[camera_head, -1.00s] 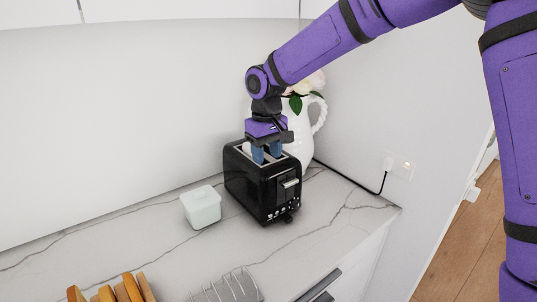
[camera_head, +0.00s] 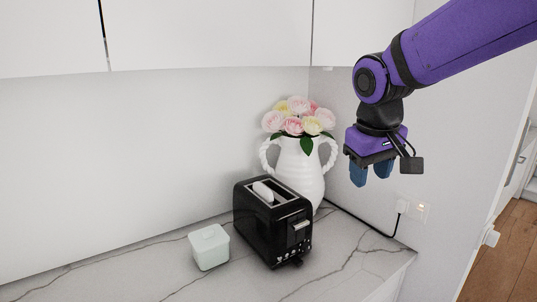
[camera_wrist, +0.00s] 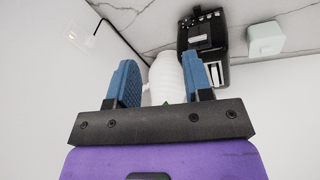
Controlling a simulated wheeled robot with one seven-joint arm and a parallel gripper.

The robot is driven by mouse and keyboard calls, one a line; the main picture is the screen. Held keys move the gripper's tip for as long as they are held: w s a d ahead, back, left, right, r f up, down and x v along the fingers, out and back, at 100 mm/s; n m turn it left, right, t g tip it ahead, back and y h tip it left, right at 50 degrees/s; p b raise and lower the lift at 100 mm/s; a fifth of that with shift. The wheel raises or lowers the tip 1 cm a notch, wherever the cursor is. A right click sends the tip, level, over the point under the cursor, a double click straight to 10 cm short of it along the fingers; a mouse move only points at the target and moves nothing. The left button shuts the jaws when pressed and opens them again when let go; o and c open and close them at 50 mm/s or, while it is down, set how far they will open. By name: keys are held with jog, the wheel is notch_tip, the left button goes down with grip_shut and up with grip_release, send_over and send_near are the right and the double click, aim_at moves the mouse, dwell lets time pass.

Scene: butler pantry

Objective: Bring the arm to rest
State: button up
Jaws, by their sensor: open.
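My purple arm reaches in from the upper right in the head view. My gripper (camera_head: 371,173) hangs in the air to the right of the vase, above counter height, with its blue fingers pointing down. The fingers are apart with nothing between them. They also show apart in the wrist view (camera_wrist: 165,85), with the white vase beyond them. A black toaster (camera_head: 272,222) stands on the counter below and left of my gripper, clear of it. A pale slice, likely bread (camera_head: 263,191), sticks up from one of its slots.
A white two-handled vase (camera_head: 303,172) with pink and yellow flowers stands behind the toaster. A small pale lidded box (camera_head: 209,247) sits left of it. A black cord runs to a wall outlet (camera_head: 413,208). White cupboards (camera_head: 208,35) hang above. The marble counter (camera_head: 345,262) is bare at right.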

jog(key=s+d+m+t, duration=0.1)
jog(key=s+d, duration=0.4)
jog(key=s, duration=0.4)
jog(key=s+d+r+m+t+y, duration=0.1)
jog(key=s+d+m, duration=0.1)
jog(key=s+d, duration=0.4)
jog(key=s, duration=0.2)
jog(key=shift+s+r+m+t, duration=0.25)
jog(key=shift+s+m+t, duration=0.05)
jog(key=shift+s+t, duration=0.1)
jog(key=shift+d, duration=0.1)
jog(key=shift+c, duration=0.2)
